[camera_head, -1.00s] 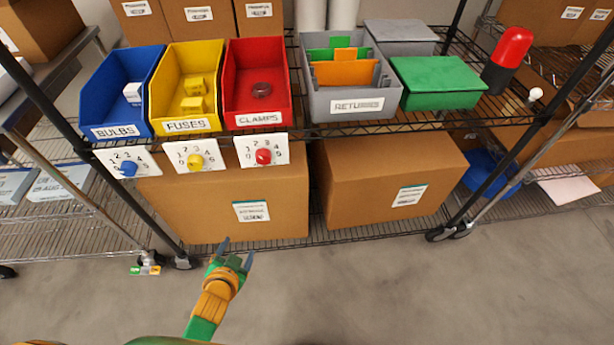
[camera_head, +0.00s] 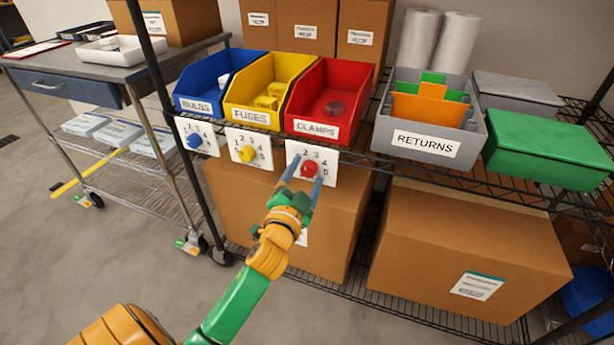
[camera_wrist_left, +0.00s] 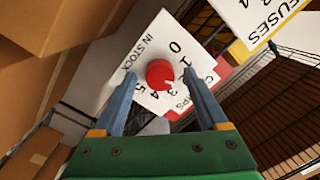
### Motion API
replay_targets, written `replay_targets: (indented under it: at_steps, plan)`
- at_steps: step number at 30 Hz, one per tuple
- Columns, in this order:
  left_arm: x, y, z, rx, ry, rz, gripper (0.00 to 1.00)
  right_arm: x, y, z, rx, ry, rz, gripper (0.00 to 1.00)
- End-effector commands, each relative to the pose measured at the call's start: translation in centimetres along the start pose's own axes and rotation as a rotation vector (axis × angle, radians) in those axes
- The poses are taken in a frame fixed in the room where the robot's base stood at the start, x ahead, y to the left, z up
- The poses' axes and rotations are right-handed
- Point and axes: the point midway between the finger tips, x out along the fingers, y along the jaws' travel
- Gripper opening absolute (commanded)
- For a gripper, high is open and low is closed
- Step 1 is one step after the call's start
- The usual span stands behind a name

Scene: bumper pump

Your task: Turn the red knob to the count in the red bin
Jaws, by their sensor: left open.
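The red knob (camera_head: 309,168) sits on a white numbered dial plate (camera_head: 331,158) under the red CLAMPS bin (camera_head: 318,127). My left gripper (camera_head: 302,182) is open just in front of the knob. In the left wrist view, the red knob (camera_wrist_left: 160,74) shows beyond and between the two open fingers (camera_wrist_left: 155,100), with a gap on each side. I cannot tell whether the fingertips touch the plate. The knob's white mark appears to point near the 3. My right gripper is not in view.
The yellow knob (camera_head: 248,154) and blue knob (camera_head: 194,141) sit on plates to the left, under the yellow FUSES bin (camera_head: 251,117) and blue BULBS bin (camera_head: 193,104). The grey RETURNS bin (camera_head: 424,146) stands right. A cardboard box (camera_head: 340,235) fills the shelf below.

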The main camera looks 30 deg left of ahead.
Motion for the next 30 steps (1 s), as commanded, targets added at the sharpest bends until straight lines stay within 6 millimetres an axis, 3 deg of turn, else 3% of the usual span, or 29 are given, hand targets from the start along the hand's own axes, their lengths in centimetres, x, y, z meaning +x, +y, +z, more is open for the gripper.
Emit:
replay_targets:
  at_steps: [3, 4, 12, 22, 30]
  plan:
    - [0.0, 0.0, 0.0, 0.000, 0.000, 0.001, 0.76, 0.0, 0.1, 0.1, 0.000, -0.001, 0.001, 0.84]
    - [0.0, 0.0, 0.0, 0.000, 0.000, 0.001, 0.70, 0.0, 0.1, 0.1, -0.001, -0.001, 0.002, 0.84]
    - [-0.1, 0.1, 0.0, 0.000, 0.000, 0.001, 0.00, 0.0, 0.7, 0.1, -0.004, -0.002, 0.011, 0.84]
    - [-0.1, 0.0, -0.1, -0.053, -0.004, 0.005, 0.00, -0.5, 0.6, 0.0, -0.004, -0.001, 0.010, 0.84]
    - [-0.1, -0.2, -0.2, -0.239, -0.015, 0.013, 0.00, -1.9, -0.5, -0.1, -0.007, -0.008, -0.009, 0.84]
